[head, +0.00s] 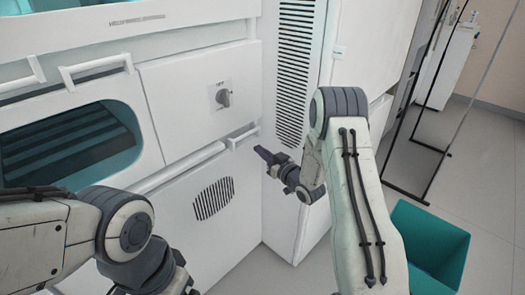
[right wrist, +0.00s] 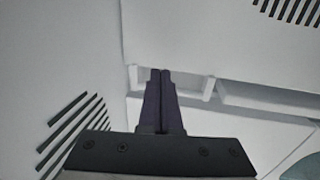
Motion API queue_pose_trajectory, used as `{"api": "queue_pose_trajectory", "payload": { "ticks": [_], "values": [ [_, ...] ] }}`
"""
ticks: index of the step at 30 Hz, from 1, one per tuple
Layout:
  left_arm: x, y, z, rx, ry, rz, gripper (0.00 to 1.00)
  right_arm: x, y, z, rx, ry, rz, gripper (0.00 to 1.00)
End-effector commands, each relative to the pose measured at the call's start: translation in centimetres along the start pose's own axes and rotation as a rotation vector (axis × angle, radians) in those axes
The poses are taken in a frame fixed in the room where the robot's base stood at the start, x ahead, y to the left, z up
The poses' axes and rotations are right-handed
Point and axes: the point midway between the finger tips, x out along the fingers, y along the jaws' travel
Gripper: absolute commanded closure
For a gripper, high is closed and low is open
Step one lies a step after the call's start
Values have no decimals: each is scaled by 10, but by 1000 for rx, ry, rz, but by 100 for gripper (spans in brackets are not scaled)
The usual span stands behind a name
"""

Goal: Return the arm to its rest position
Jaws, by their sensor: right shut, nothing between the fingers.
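My right arm (head: 355,190) comes in from the lower right of the head view and bends toward the white cabinet. My right gripper (head: 262,154) is shut and empty, in front of the cabinet near a white bar handle (head: 242,136). In the right wrist view the two dark fingers (right wrist: 160,78) are pressed together with nothing between them. My left arm (head: 105,225) enters at the lower left of the head view; its gripper fingers are cut off at the bottom edge.
A teal bin (head: 430,240) stands on the floor at the right, beside a thin black frame (head: 425,202). Grey floor (head: 490,165) is clear at the far right.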

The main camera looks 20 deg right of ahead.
Motion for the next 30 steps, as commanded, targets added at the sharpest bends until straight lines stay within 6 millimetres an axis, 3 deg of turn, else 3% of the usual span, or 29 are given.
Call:
{"api": "queue_pose_trajectory", "payload": {
  "ticks": [1, 6, 15, 23, 26, 30],
  "values": [
    [-3, 0, 0, 0, 0, 0, 11, -16, 7, 0, 2, -4, 10, 100],
    [-6, 0, 0, 0, 0, 0, 11, -55, 12, 0, 5, -3, 8, 100],
    [-9, 1, 0, 0, 0, 0, 11, -94, 16, 0, 3, -1, -1, 100],
    [-9, 1, 0, 0, 0, 0, 11, -93, 12, 0, -9, -22, -10, 100],
    [-9, 1, 0, 0, 0, 0, 11, -78, -4, -2, -44, -101, -25, 100],
    [-9, 1, 0, 0, 0, 0, 11, -55, -45, -6, -123, -301, -45, 100]
  ]
}}
